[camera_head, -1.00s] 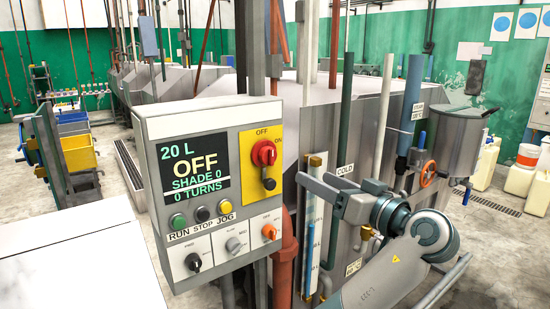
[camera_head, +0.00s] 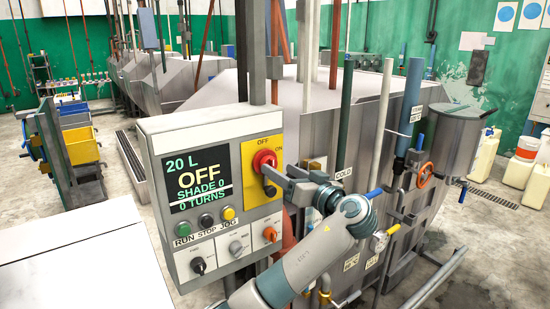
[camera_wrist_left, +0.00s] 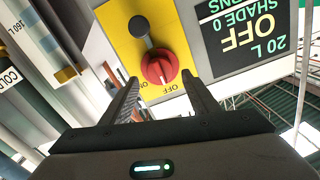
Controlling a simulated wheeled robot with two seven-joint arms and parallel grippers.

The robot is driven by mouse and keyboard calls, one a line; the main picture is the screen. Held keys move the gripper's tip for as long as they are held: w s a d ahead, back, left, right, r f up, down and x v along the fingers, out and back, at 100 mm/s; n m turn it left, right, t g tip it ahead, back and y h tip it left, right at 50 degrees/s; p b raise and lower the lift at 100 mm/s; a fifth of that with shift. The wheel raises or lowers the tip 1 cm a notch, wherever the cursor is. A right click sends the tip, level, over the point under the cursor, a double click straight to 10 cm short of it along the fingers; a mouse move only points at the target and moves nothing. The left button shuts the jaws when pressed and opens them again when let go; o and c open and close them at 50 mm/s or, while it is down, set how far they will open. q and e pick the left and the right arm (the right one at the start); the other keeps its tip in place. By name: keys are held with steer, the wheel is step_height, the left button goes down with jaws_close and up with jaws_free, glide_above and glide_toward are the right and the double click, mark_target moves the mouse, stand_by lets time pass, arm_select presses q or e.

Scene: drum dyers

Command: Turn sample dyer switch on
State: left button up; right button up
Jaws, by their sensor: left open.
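The dyer control panel (camera_head: 214,190) stands in the middle of the head view, its screen reading "20 L OFF SHADE 0 0 TURNS". The red rotary switch (camera_head: 265,159) sits on a yellow plate marked OFF and ON at the panel's right side. My left gripper (camera_head: 272,177) is right in front of the switch, partly covering the plate. In the left wrist view the red switch (camera_wrist_left: 160,69) shows between the two open fingers (camera_wrist_left: 158,84), near their tips. I cannot tell whether the fingers touch it. My right gripper is in neither view.
Below the screen are several buttons (camera_head: 207,220), a grey switch (camera_head: 236,247) and an orange switch (camera_head: 270,234). Pipes and a blue tube (camera_head: 409,105) stand to the right. A white surface (camera_head: 85,268) lies at front left.

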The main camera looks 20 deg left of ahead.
mark_target(274, 166)
arm_select(q)
steer(key=shift+p+x, duration=0.7)
steer(key=shift+x, duration=1.1)
steer(key=c, duration=1)
